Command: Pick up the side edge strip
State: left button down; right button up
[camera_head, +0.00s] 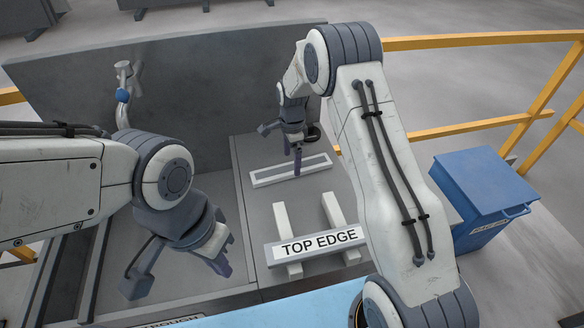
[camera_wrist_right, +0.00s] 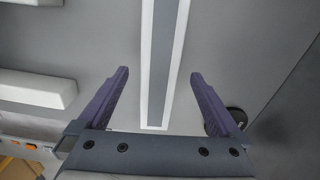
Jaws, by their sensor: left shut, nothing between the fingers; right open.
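A long narrow strip (camera_head: 272,176), white-edged with a grey middle, lies flat on the grey slab; I take it as the side edge strip, though I see no lettering on it. My right gripper (camera_head: 297,168) is over it, fingers pointing down. In the right wrist view the strip (camera_wrist_right: 162,60) runs between the two purple fingers of the open gripper (camera_wrist_right: 158,95), its near end close to the palm. I cannot tell the height of the fingertips above it. My left gripper (camera_head: 221,265) is shut and empty, low at the left of the slab.
A strip lettered TOP EDGE (camera_head: 318,244) lies across two white bars (camera_head: 333,211). A blue bin (camera_head: 484,190) stands at the right, beside a yellow rail (camera_head: 480,127). A tall grey panel (camera_head: 190,90) stands behind. A dark round thing (camera_wrist_right: 238,115) is beside my right gripper's right finger.

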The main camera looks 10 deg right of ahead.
aim_at(292, 168)
jog(key=shift+f, duration=1.5)
grip_shut()
jog(key=shift+r, duration=0.15)
